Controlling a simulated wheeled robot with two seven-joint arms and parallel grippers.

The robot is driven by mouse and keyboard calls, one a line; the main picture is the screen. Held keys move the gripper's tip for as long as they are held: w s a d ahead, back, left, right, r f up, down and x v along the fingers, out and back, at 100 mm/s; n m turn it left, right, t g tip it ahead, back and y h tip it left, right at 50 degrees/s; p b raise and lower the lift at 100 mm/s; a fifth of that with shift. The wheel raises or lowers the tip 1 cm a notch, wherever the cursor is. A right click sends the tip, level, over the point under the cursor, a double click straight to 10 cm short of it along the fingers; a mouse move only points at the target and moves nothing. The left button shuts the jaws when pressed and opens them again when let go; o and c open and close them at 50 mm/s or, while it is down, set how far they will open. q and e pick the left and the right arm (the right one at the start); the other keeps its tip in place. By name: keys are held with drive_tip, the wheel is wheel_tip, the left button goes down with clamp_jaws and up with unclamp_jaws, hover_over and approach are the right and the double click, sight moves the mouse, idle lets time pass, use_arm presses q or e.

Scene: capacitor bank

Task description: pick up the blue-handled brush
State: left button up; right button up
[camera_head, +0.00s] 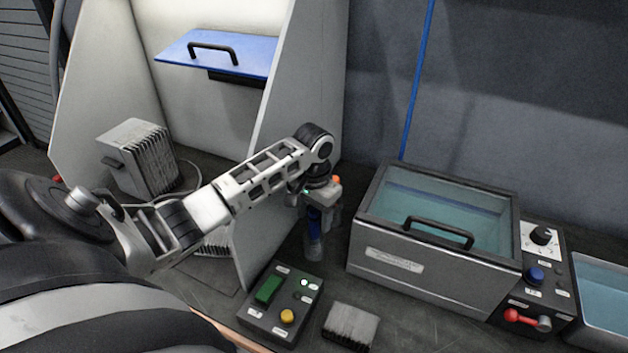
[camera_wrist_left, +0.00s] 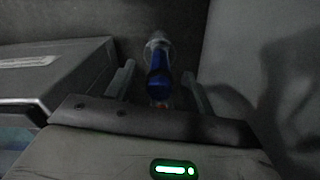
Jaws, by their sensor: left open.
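The blue-handled brush (camera_head: 314,219) stands on the dark bench between the grey side panel and the tank, its blue part partly hidden behind my gripper. My left gripper (camera_head: 321,212) points down over it and is open. In the left wrist view the brush (camera_wrist_left: 158,80) shows between the two fingers of the left gripper (camera_wrist_left: 158,88), one finger on each side. I see gaps on both sides of the handle. My right gripper is not in view.
A tank of bluish liquid (camera_head: 385,268) with a black handle stands close on the right. A control box (camera_head: 263,311) and a ribbed grey block (camera_head: 351,325) sit in front. A grey panel (camera_head: 300,75) rises close on the left.

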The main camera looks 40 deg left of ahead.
use_arm(q)
drive_tip(key=shift+f, duration=0.6)
drive_tip(key=c, duration=1.1)
drive_tip(key=shift+r, duration=0.15)
